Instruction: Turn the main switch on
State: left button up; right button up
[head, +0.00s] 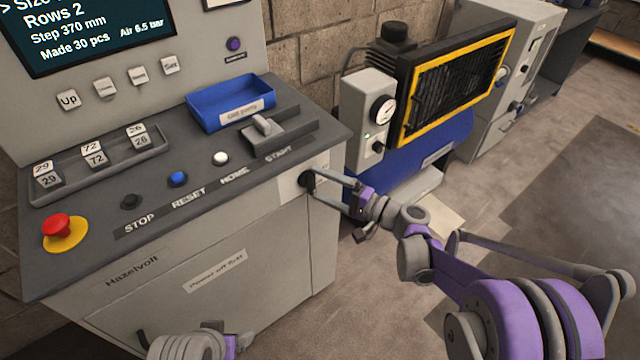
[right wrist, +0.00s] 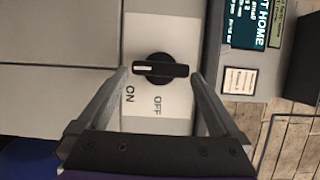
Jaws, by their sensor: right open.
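The main switch is a black rotary knob (right wrist: 162,69) on a white plate marked ON and OFF in the right wrist view. Its bar lies across that picture, with a white mark at its left end. In the head view the switch (head: 307,181) sits at the upper right of the cabinet front. My right gripper (right wrist: 159,75) is open, with one fingertip close by each end of the bar; I cannot tell whether they touch it. The right gripper (head: 327,187) partly covers the plate in the head view. Only part of my left arm shows at the bottom; its fingers are out of sight.
The console top holds a red stop button (head: 60,228), a blue tray (head: 232,103) and a grey lever (head: 263,125) near the right gripper. A compressor with a blue tank (head: 405,150) stands behind my right arm. Open floor lies to the right.

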jog(key=v, duration=1)
